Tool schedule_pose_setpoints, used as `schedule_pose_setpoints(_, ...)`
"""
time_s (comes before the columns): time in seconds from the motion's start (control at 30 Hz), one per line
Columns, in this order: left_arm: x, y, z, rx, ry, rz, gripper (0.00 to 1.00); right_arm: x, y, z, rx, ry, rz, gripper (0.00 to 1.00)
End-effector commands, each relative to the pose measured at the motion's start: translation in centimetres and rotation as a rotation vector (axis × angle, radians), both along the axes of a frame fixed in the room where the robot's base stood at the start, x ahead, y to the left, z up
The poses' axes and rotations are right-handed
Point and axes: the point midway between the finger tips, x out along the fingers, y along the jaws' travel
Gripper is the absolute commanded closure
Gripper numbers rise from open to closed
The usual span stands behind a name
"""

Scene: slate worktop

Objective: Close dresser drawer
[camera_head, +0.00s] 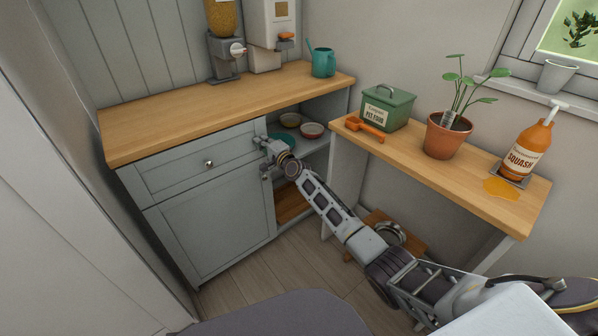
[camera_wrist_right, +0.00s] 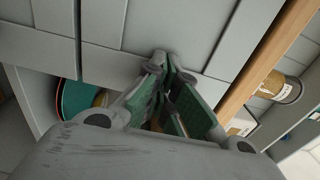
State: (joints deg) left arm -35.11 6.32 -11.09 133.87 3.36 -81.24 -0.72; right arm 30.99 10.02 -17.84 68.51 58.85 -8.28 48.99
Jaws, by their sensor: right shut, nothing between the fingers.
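The dresser is a grey-green cabinet with a wooden top (camera_head: 200,108). Its drawer front (camera_head: 165,178) with a round metal knob (camera_head: 209,163) sits under the top, above a panelled door (camera_head: 215,220). The drawer looks flush or nearly so; I cannot tell whether a small gap is left. My right gripper (camera_head: 262,143) is at the right end of the drawer front, away from the knob. In the wrist view its fingers (camera_wrist_right: 166,58) are shut and empty, tips close to a grey panel (camera_wrist_right: 115,28); contact is unclear. My left gripper is out of view.
Open shelves right of the drawer hold bowls (camera_head: 312,130). The side table carries a green tin (camera_head: 388,108), orange scoop (camera_head: 364,129), potted plant (camera_head: 446,136) and squash bottle (camera_head: 527,150). The floor before the dresser is clear.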

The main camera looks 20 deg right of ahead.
Motion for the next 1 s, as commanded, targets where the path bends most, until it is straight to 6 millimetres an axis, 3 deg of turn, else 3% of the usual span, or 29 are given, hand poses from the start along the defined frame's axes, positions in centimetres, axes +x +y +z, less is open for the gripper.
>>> schedule_pose_setpoints(0.47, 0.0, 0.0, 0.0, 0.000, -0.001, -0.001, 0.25, -0.6, -0.2, 0.7, 0.005, -0.011, -0.001, 1.00)
schedule_pose_setpoints(1.0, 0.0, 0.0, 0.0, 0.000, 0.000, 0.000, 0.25, -4.2, -1.4, 0.2, 0.002, -0.004, -0.001, 1.00)
